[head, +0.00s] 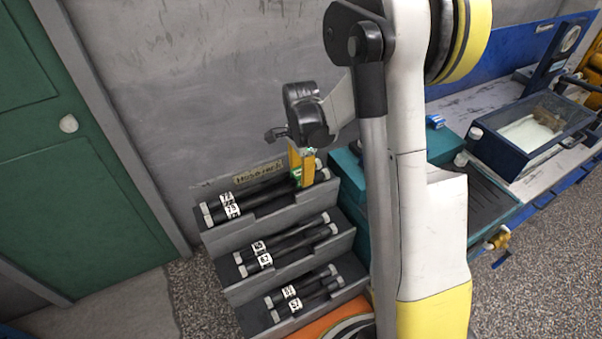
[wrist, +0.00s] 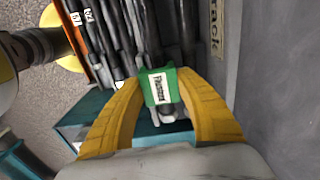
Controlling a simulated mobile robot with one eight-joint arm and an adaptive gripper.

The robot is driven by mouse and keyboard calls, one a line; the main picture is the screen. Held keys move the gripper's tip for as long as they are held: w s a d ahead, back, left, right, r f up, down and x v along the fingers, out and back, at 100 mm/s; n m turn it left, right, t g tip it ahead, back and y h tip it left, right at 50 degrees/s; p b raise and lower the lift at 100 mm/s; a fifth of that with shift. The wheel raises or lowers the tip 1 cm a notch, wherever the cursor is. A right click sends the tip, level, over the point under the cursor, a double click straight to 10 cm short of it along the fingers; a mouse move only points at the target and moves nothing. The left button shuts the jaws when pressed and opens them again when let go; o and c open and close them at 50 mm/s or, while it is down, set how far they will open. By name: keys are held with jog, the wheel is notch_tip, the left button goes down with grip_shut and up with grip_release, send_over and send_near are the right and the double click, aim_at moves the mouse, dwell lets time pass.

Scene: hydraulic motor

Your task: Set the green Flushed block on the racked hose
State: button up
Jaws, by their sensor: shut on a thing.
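The green Flushed block (wrist: 159,87) is between the two yellow fingers of my gripper (wrist: 162,100) in the wrist view, its white label facing the camera. My gripper is shut on it. In the head view my gripper (head: 302,166) is at the right end of the top tier of the hose rack (head: 215,242), and a bit of the green block (head: 296,175) shows between the fingers. The block is at the end of a black hose (head: 265,195) on that tier. Whether it touches the hose or is just above it, I cannot tell.
The stepped rack holds several black hoses with numbered white tags. A grey wall (head: 235,80) stands close behind it. A teal cabinet (head: 350,172) is to the right. A blue-framed glass tank (head: 530,125) is on the bench beyond. A green door (head: 60,170) is at left.

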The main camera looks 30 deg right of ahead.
jog(key=shift+f+b, duration=1.05)
jog(key=shift+f, duration=0.1)
jog(key=o, duration=1)
notch_tip(320, 180, up, 12)
jog(key=shift+r, duration=0.1)
dwell(0.4)
jog(key=shift+s, duration=0.1)
